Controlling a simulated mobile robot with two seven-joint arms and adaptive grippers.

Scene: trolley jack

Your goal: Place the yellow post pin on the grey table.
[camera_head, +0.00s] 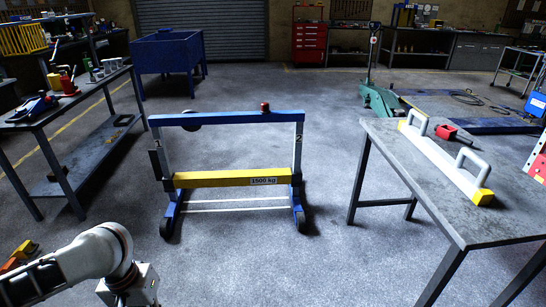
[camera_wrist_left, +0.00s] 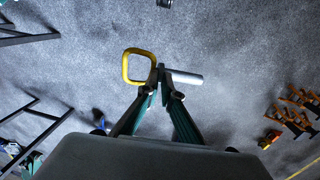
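The yellow post pin shows in the left wrist view as a yellow loop handle (camera_wrist_left: 126,66) with a silver shaft (camera_wrist_left: 186,78) to its right. My left gripper (camera_wrist_left: 160,78) is shut on it between loop and shaft, with bare floor behind it. In the head view my left arm reaches in at the lower left; its fingers and the pin do not show there. A grey-topped table (camera_head: 400,160) stands at the right. My right gripper is in neither view.
On the grey-topped table lie a white bar (camera_head: 440,160) with two handles and yellow ends, and a red item (camera_head: 446,131). A blue frame with a yellow beam (camera_head: 225,179) stands mid-floor. A dark workbench (camera_head: 50,106) is at left. Floor between frame and table is clear.

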